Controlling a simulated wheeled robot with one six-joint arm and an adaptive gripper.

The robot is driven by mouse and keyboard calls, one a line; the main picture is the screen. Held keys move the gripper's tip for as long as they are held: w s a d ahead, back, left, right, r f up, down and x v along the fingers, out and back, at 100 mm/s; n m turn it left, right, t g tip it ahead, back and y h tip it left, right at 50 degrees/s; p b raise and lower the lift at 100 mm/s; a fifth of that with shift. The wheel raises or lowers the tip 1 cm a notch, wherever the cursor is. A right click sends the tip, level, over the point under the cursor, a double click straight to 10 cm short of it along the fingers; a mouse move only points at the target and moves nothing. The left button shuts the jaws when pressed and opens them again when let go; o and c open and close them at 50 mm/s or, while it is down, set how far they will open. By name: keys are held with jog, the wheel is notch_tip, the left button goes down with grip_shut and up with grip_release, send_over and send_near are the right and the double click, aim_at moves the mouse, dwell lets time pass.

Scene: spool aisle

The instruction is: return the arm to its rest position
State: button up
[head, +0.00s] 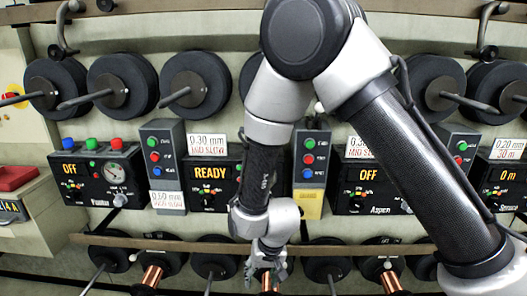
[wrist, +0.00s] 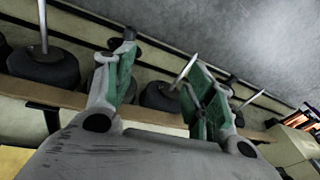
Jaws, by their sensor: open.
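My gripper (head: 267,262) is low in the middle of the head view, in front of the lower row of spools. My arm bends down to it from the top of the picture and covers part of the rack. In the wrist view my gripper (wrist: 165,85) has its two green-padded fingers spread apart, with nothing held between them. A dark spool (wrist: 160,97) shows behind the gap between the fingers. Whether a finger touches the rail or a spool, I cannot tell.
Black spools (head: 196,84) line an upper row. Control boxes, one reading READY (head: 211,172), one OFF (head: 367,175), stand below. A rail (head: 160,245) runs above the lower spools, some with copper wire (head: 153,276). A red-topped box (head: 16,178) is at left.

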jog(key=s+d+r+t, duration=0.1)
jog(key=s+d+r, duration=0.2)
jog(key=d+r, duration=0.9)
jog(key=s+d+r+m+t+h, duration=0.1)
jog(key=s+d+r, duration=0.3)
jog(key=d+r, duration=0.8)
jog(key=s+d+r+t+h, duration=0.1)
jog(key=s+d+r, duration=0.2)
jog(key=d+r, duration=0.8)
jog(key=shift+s+d+r, duration=0.35)
jog(key=shift+d+r, duration=0.05)
jog(key=shift+d, duration=0.6)
